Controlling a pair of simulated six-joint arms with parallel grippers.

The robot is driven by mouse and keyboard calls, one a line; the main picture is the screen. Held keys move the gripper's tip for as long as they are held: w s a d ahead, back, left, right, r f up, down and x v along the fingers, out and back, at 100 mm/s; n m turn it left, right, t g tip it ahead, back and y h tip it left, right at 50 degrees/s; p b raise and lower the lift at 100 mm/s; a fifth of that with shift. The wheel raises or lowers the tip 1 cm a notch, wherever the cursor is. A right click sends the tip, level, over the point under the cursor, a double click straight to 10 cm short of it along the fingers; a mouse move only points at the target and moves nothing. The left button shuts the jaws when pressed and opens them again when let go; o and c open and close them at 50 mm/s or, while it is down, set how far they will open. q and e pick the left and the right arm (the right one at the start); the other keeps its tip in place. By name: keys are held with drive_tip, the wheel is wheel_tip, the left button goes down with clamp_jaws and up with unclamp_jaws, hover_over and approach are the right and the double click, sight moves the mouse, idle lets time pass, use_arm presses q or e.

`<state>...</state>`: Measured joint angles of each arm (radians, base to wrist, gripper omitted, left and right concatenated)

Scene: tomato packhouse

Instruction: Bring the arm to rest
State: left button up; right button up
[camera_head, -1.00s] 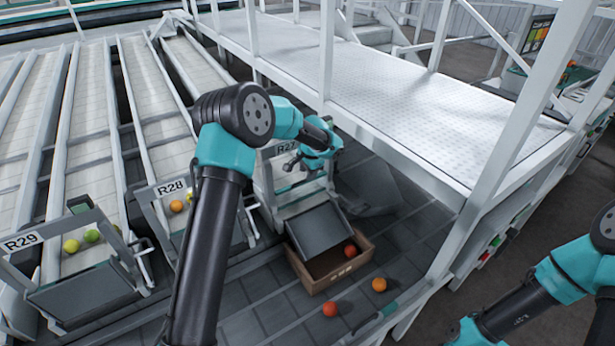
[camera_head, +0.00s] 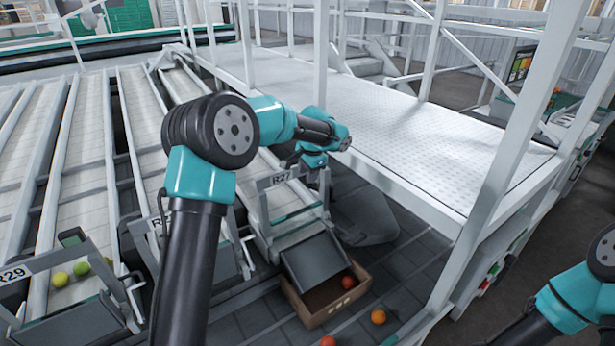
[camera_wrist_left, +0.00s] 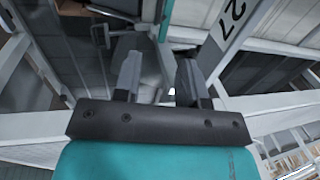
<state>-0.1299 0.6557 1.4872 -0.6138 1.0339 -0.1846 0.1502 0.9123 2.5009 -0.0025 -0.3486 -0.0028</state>
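My left arm (camera_head: 205,150) comes up from the bottom of the head view and bends right toward the R27 chute. Its gripper (camera_wrist_left: 160,80) shows in the left wrist view with two grey fingers apart and nothing between them. In the head view the gripper is small and partly hidden near the R27 sign (camera_head: 281,178). My right arm (camera_head: 570,300) shows only in part at the lower right edge, and its gripper is out of the picture.
A cardboard box (camera_head: 327,312) with a red tomato (camera_head: 348,282) stands below the R27 chute flap (camera_head: 316,258). An orange tomato (camera_head: 378,317) and a red one (camera_head: 328,341) lie outside it. A white railed walkway (camera_head: 400,130) runs close to the right.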

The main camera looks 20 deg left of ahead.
idle(0.3)
use_arm(q)
drive_tip(key=s+d+f+n+h, duration=0.1)
drive_tip(key=s+d+f, duration=0.1)
drive_tip(key=s+f, duration=0.45)
drive_tip(key=s+d+f+n+g+h, duration=0.1)
drive_tip(key=s+d+f+h, duration=0.15)
drive_tip(key=f, duration=0.75)
drive_tip(key=s+d+f+n+h, duration=0.1)
drive_tip(key=s+f, duration=0.4)
drive_tip(key=f, duration=0.4)
drive_tip(key=s+f+n, duration=0.3)
drive_tip(key=s+f, duration=0.2)
drive_tip(key=s, duration=0.6)
drive_tip(key=s+f+n+h, duration=0.1)
drive_tip(key=s+f+n, duration=0.2)
drive_tip(key=s, duration=0.8)
drive_tip(key=shift+d+f+t, duration=0.2)
drive_tip(key=shift+f+t, duration=0.1)
drive_tip(key=shift+f, duration=0.55)
